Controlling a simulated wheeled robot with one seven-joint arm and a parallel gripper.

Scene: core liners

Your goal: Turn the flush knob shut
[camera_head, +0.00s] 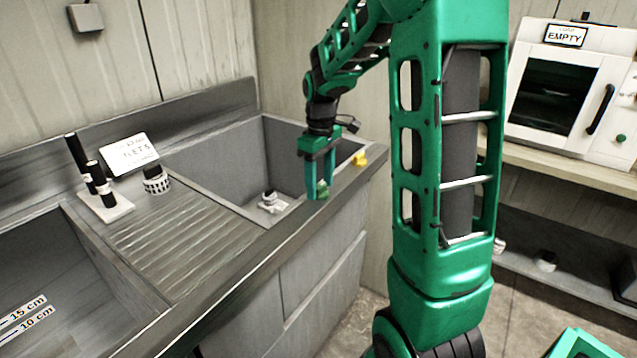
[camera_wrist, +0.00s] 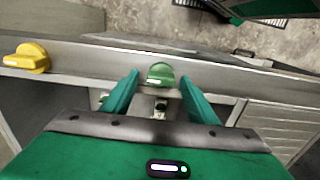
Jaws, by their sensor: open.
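A green knob (camera_wrist: 161,74) sits on the sink's front rim in the wrist view, with a small pale mark on its lower side. A yellow knob (camera_wrist: 28,58) is farther left on the same rim; it also shows in the head view (camera_head: 359,159). No label tells me which is the flush knob. My gripper (camera_wrist: 160,80) is open and points down over the rim, with the green knob framed between its fingertips. In the head view my gripper (camera_head: 321,193) hides part of the green knob. I cannot tell whether the fingers touch it.
The deep sink basin (camera_head: 235,160) lies beside my gripper, with a small white fitting (camera_head: 272,203) on its floor. A ribbed drainboard (camera_head: 185,225) holds a white card (camera_head: 130,153) and dark cylinders. A white cabinet (camera_head: 560,88) marked EMPTY stands right.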

